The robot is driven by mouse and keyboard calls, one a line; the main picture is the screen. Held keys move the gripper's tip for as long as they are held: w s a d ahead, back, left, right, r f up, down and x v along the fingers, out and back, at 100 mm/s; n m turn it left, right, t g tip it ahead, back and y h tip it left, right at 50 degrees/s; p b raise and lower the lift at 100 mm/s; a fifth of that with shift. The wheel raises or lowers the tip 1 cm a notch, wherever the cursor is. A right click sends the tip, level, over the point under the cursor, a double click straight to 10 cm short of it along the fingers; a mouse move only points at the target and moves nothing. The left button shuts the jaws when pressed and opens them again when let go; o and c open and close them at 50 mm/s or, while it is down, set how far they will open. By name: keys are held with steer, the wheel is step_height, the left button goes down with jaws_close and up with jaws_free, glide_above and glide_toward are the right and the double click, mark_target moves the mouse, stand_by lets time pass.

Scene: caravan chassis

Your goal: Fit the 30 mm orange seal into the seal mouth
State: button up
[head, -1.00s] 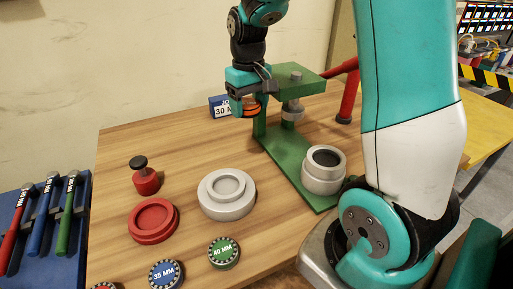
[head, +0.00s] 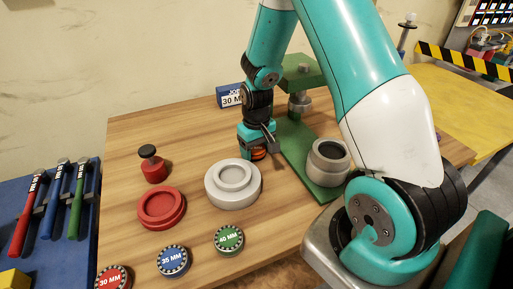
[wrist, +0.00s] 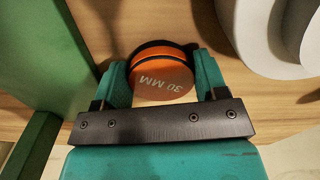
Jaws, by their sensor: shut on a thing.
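The orange seal (wrist: 165,84), marked 30 MM, sits between the teal fingers of my gripper (wrist: 162,76) in the wrist view. My gripper is shut on it. In the head view the seal (head: 259,154) shows as an orange edge under my gripper (head: 258,150), low over the table. A grey cylindrical housing with a dark round opening (head: 329,163) stands on the green press base, right of my gripper. A pale grey stepped ring piece (head: 232,190) lies just left and nearer. I cannot tell which of these is the seal mouth.
The green press (head: 297,72) stands right behind my gripper. A red ring (head: 161,206) and a red black-knobbed piece (head: 152,164) are left. Red, blue and green (head: 229,239) size discs line the front edge. The back-left tabletop is clear.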

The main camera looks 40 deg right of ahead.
steer(key=shift+f, duration=0.15)
steer(key=o, duration=0.9)
